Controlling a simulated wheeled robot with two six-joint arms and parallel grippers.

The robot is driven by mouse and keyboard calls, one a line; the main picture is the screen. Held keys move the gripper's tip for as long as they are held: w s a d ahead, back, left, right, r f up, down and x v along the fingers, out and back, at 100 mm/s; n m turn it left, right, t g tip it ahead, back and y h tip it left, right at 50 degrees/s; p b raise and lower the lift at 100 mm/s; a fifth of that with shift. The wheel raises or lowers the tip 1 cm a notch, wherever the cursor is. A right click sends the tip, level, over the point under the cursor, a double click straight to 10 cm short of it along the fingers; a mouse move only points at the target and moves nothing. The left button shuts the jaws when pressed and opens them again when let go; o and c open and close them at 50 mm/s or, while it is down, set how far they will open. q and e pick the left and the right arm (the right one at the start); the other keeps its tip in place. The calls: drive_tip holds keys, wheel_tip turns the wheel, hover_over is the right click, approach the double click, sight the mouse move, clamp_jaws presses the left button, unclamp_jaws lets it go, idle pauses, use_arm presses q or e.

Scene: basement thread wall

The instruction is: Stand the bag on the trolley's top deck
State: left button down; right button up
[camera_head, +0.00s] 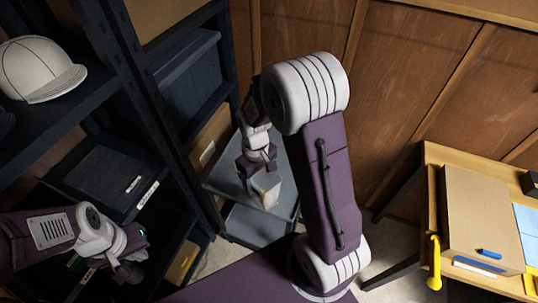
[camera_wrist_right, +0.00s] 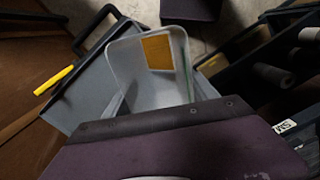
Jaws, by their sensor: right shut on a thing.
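The pale, open-topped bag (camera_head: 267,187) is under my right gripper (camera_head: 260,168) in the head view. The gripper is shut on it. In the right wrist view the bag (camera_wrist_right: 122,62) shows its open mouth and a yellow-orange patch inside; its near part is hidden behind my gripper. The grey trolley (camera_head: 222,180) stands below and behind the bag; its top deck (camera_wrist_right: 85,92) is beside and under the bag in the wrist view. I cannot tell whether the bag touches the deck. My left gripper (camera_head: 128,268) is low at the left, away from the bag; its fingers are unclear.
A dark shelf rack (camera_head: 130,90) with a white cap (camera_head: 38,70) and bins stands left of the trolley. A wooden table (camera_head: 432,160) with a cardboard box (camera_head: 482,215) is at the right. A yellow object (camera_wrist_right: 55,80) lies at the trolley's edge in the wrist view.

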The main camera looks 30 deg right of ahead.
drive_tip(key=w+r+n, duration=0.1)
drive_tip(key=w+n, duration=0.1)
drive_tip(key=w+d+n, duration=0.1)
drive_tip(key=n, duration=0.2)
drive_tip(key=w+d+r+n, duration=0.1)
drive_tip(key=w+n, duration=0.1)
drive_tip(key=n, duration=0.1)
drive_tip(key=shift+w+r, duration=0.3)
drive_tip(key=shift+w, duration=0.05)
drive_tip(key=w+d+f+n+b, duration=0.1)
drive_tip(key=w+d, duration=0.1)
drive_tip(key=d, duration=0.8)
drive_tip(key=w+d+f+b, duration=0.1)
drive_tip(key=w+d+f, duration=0.1)
drive_tip(key=d, duration=0.8)
drive_tip(key=w+a+f+p, duration=0.1)
drive_tip(key=a+f, duration=1)
drive_tip(key=shift+a+p, duration=0.3)
drive_tip(key=shift+a, duration=0.05)
